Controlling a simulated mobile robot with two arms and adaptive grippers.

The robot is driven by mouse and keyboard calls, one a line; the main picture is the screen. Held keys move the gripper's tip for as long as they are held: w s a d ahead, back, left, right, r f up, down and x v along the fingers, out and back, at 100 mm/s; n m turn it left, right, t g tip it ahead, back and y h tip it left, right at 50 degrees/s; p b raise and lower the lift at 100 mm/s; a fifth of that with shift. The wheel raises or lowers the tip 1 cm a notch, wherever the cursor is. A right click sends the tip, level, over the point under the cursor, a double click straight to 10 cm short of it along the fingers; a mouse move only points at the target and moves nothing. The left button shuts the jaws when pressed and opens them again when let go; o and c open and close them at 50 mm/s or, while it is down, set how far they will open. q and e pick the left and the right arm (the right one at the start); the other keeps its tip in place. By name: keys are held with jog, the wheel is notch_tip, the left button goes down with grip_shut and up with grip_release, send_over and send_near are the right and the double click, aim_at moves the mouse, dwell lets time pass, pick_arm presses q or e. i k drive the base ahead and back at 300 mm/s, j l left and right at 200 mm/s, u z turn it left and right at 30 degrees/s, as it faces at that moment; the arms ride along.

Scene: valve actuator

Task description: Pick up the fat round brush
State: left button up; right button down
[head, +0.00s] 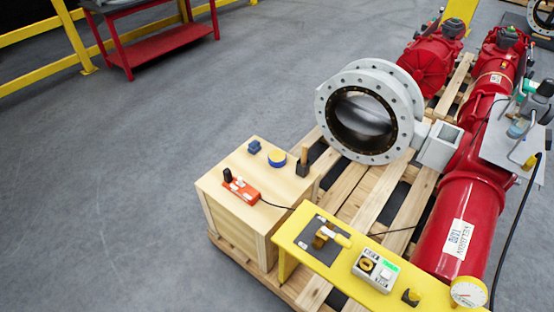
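No thing here is clear enough for me to name with certainty as the fat round brush. A thing with an upright wooden handle (304,155) and a dark block-like base stands at the right of the wooden crate's top (227,161). Another small tool with a brown part and a pale yellow handle (341,239) lies on a dark grey mat (312,245) on the yellow bench (297,227). Both are too small to make out bristles. Neither of my grippers is in view.
The crate top also bears a blue-and-yellow tin (277,158), a small blue part (254,147) and an orange-red device (241,189). A control box (375,269) sits on the bench. A large flanged valve (373,73) and red cylinders stand behind.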

aim_at(304, 155)
jog(key=i+j+z, duration=0.1)
jog(key=j, duration=0.25)
jog(key=i+j+z, duration=0.1)
jog(key=i+j, duration=0.15)
jog(key=j, duration=0.15)
jog(key=i+j, duration=0.15)
jog(key=j, duration=0.2)
jog(key=i+z, duration=0.05)
